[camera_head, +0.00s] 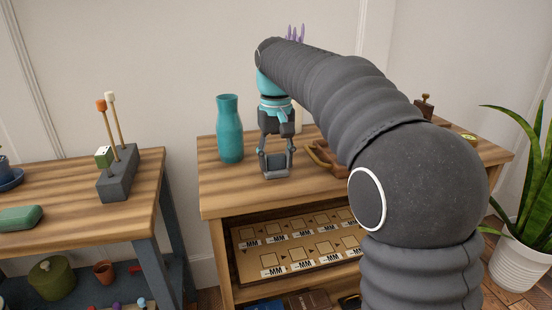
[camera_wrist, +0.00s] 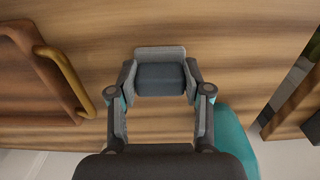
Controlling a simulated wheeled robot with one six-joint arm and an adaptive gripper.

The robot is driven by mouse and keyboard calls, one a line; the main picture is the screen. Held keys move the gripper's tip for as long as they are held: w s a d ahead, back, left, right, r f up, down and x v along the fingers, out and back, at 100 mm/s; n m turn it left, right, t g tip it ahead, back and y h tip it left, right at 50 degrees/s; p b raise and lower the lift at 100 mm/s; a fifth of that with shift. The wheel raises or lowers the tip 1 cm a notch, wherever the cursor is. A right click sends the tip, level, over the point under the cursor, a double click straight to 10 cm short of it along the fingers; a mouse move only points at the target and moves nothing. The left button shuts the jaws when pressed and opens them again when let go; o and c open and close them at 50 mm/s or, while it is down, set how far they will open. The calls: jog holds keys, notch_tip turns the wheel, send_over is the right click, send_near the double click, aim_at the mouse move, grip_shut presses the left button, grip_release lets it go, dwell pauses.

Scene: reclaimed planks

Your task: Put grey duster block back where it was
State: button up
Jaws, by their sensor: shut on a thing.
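My gripper (camera_head: 276,162) points down over the wooden cabinet top (camera_head: 222,187) and its fingers are shut on a small grey duster block (camera_head: 277,168). In the wrist view, the block (camera_wrist: 160,79) sits between the two fingertips, dark grey with a lighter grey edge on its far side. Wood grain lies below and around it. I cannot tell whether the block touches the top or hangs slightly above it.
A teal vase (camera_head: 229,130) stands left of my gripper. A brown handled tray (camera_wrist: 45,70) lies on the other side, partly hidden by my arm in the head view.

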aim_at(276, 156)
jog(key=o, duration=1.1)
notch_tip(276, 156, up, 12)
jog(key=p, duration=0.2)
jog(key=shift+r, duration=0.1)
